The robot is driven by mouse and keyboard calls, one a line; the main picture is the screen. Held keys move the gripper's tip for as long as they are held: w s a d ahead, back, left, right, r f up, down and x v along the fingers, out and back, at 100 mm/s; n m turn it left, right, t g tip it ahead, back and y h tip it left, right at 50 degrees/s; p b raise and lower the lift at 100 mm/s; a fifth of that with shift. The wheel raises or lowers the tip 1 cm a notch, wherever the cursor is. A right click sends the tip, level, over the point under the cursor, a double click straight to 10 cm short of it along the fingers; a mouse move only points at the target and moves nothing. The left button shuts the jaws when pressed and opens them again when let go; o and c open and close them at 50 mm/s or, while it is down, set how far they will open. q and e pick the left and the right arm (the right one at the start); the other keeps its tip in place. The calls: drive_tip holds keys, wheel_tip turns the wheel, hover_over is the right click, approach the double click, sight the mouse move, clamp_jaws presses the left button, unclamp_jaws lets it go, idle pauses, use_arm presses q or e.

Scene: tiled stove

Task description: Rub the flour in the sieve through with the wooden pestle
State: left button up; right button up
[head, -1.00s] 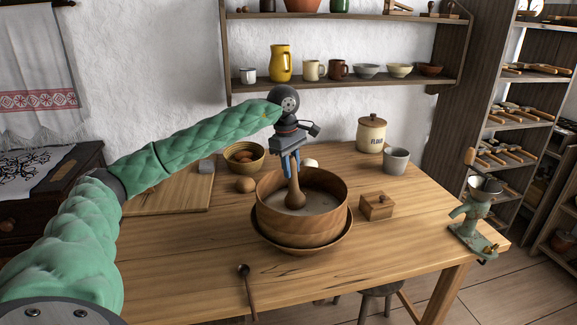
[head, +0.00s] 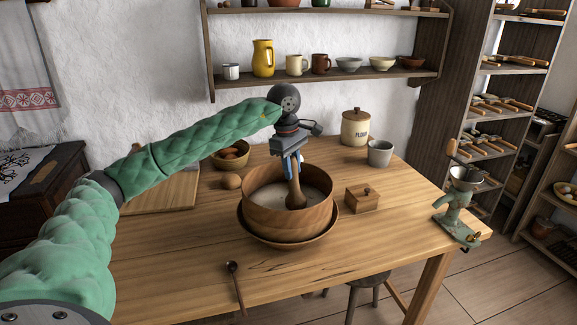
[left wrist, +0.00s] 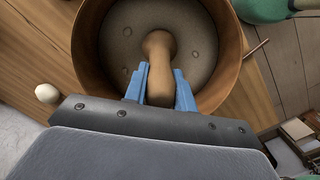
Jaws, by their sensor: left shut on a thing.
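The sieve (head: 290,217) is a round wooden-walled vessel with pale flour (head: 266,195) over its bottom. It sits in a wider wooden bowl (head: 284,240) on the table. My left gripper (head: 291,164) is above the sieve and shut on the wooden pestle (head: 296,195). The pestle stands nearly upright, its thick end down inside the sieve. In the left wrist view the blue fingers of my left gripper (left wrist: 160,88) clasp the pestle (left wrist: 158,58) from both sides, and the sieve wall (left wrist: 88,40) curves around it. Whether the pestle presses on the bottom is hard to tell. My right gripper is not in view.
A small wooden box (head: 362,200) stands close right of the sieve. A flour jar (head: 356,128) and grey cup (head: 380,153) are behind it. A spoon (head: 236,285) lies in front; a grinder (head: 455,213) is at the right edge.

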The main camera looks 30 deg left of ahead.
use_arm(q)
drive_tip(key=shift+a+f, duration=0.15)
drive_tip(key=shift+a, duration=0.4)
drive_tip(key=shift+a+b, duration=0.85)
drive_tip(key=shift+a, duration=2.1)
drive_tip(key=shift+d, duration=3.55)
drive_tip(key=shift+a, duration=0.2)
drive_tip(key=shift+a+b, duration=0.6)
drive_tip(key=shift+a, duration=2.7)
drive_tip(key=shift+d+p, duration=0.3)
drive_tip(key=shift+d, duration=3.2)
drive_tip(key=shift+r+p, duration=2.9)
drive_tip(key=shift+r, duration=3.2)
